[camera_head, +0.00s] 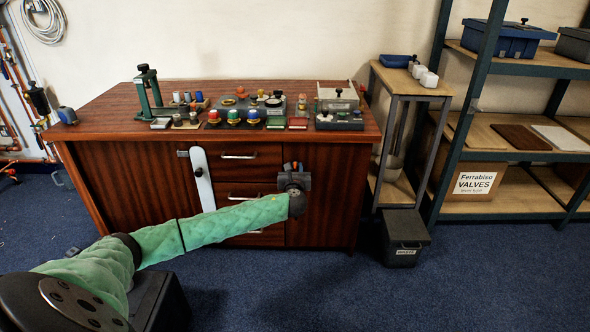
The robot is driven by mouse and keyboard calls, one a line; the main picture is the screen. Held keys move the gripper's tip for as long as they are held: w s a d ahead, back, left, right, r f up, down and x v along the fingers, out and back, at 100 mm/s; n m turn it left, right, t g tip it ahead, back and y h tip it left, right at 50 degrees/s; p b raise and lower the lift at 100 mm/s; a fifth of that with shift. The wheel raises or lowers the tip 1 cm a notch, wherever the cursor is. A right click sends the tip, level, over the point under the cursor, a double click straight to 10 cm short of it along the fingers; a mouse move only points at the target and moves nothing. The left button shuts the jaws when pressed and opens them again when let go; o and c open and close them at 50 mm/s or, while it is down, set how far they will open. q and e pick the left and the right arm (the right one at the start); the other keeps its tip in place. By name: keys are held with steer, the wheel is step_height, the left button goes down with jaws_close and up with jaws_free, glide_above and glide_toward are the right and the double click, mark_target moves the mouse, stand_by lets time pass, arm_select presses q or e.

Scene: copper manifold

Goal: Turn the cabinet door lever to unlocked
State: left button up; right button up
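The wooden cabinet (335,205) has a left door, a middle stack of drawers and a right door. A long white upright bar (203,185) with a small black knob (198,172) sits at the right edge of the left door; I cannot tell for sure whether it is the door lever. My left arm, in a green sleeve, reaches across the front of the cabinet. My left gripper (293,167) is in front of the border between drawers and right door. Its fingers are small and partly hidden, so its opening and any contact cannot be told. My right gripper is not in view.
Valves, coloured knobs and a green press (146,95) crowd the cabinet top. A small side table (402,84) and a shelf rack (530,64) stand at right. A dark waste bin (404,243) is on the carpet. The floor in front is mostly clear.

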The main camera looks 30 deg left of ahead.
arm_select(q)
jaws_close()
steer(key=n, duration=0.6)
steer(key=f+n, duration=0.1)
steer(key=n, duration=0.4)
steer(key=a+n, duration=0.1)
steer(key=n, duration=0.5)
steer(key=shift+s+a+f+n, duration=0.1)
steer(key=shift+s+f+n, duration=0.1)
steer(key=shift+s+n, duration=0.15)
steer(key=shift+n, duration=0.25)
